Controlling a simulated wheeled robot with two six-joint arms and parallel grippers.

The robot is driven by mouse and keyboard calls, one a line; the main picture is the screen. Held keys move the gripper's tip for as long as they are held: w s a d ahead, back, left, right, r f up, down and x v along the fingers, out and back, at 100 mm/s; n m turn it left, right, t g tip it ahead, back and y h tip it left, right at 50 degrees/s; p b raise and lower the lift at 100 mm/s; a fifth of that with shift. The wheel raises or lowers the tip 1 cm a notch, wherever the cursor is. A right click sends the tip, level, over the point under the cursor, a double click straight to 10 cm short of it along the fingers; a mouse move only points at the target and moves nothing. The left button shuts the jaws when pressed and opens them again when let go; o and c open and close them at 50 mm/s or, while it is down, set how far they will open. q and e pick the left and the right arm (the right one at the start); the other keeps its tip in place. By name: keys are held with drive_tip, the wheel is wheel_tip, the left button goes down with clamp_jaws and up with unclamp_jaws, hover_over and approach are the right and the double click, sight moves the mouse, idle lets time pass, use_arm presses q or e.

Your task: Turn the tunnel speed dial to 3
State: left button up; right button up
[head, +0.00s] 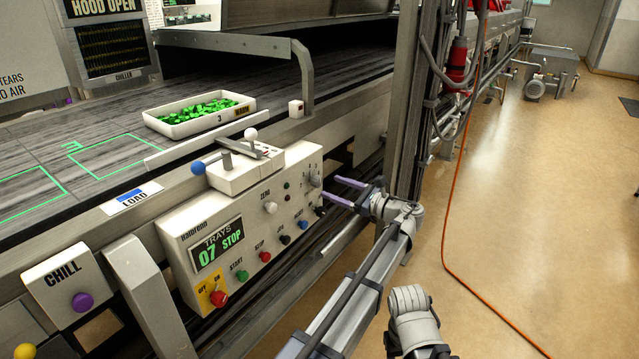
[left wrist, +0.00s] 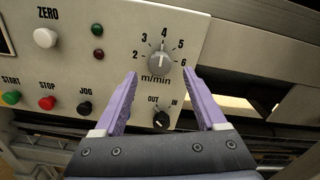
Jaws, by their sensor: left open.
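The tunnel speed dial is a round grey knob (left wrist: 159,64) marked m/min, with numbers 2 to 6 around it. Its white pointer mark points up at about 4 in the left wrist view. In the head view the dial (head: 314,181) is at the right end of the cream control panel (head: 180,229). My left gripper (head: 329,188) is open, with its purple fingers pointing at the panel just right of the dial. In the left wrist view the open fingertips (left wrist: 160,72) appear on either side of the dial's lower part, with nothing between them gripped.
Below the dial is a black OUT/IN knob (left wrist: 161,119). A white ZERO knob (left wrist: 45,38) and coloured buttons sit to the left. The display (head: 218,244) reads TRAYS 07 STOP. A tray of green pieces (head: 184,123) rests on the belt. An upright post (head: 403,110) stands behind my left gripper.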

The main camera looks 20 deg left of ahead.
sight(320, 183)
use_arm(q)
drive_tip(key=shift+x, duration=3)
clamp_jaws()
